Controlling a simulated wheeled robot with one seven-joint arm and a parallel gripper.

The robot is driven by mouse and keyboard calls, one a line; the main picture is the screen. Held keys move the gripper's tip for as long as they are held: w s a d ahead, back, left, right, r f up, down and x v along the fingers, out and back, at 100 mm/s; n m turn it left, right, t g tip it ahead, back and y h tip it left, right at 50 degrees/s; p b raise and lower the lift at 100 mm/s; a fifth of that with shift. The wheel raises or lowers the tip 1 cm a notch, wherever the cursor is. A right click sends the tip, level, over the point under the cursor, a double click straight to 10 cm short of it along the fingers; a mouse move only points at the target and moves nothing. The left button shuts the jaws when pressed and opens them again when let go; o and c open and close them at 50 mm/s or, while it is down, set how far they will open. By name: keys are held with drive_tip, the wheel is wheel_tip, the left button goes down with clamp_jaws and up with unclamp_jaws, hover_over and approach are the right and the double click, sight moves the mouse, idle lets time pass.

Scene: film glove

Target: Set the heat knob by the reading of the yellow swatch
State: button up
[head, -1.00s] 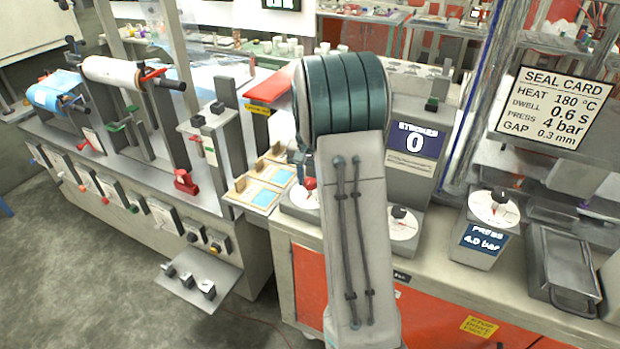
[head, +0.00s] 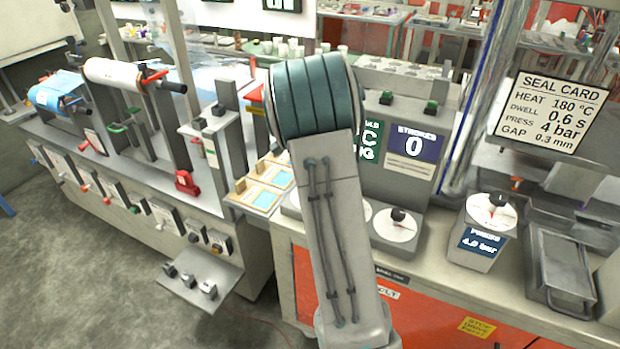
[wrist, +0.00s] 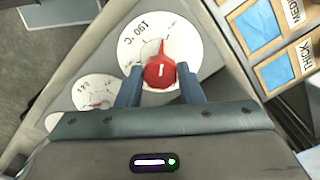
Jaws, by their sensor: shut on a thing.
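The red heat knob (wrist: 160,72) sits on a white dial (wrist: 187,45) in the wrist view. The knob's narrow tip points up the picture. My gripper (wrist: 160,84) is shut on the knob, one finger on each side. In the head view my arm hides the gripper and this knob. Tan sample boards with blue film windows (head: 265,199) lie left of my arm; the wrist view shows labels ending in THICK and starting with MEDI. I cannot pick out a yellow swatch.
A second dial with a black knob (head: 397,216) stands right of my arm, then the press unit (head: 478,240) reading 4.0 bar. The seal card (head: 550,113) reads heat 180 °C. A metal tray (head: 562,270) is at the right. A smaller dial (wrist: 95,93) lies beside the heat dial.

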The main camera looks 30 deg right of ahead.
drive_tip(key=shift+r+m, duration=0.1)
drive_tip(key=shift+m, duration=1)
drive_tip(key=o, duration=1)
drive_tip(key=shift+c, duration=0.2)
wheel_tip(320, 180, up, 14)
drive_tip(key=shift+s, duration=0.1)
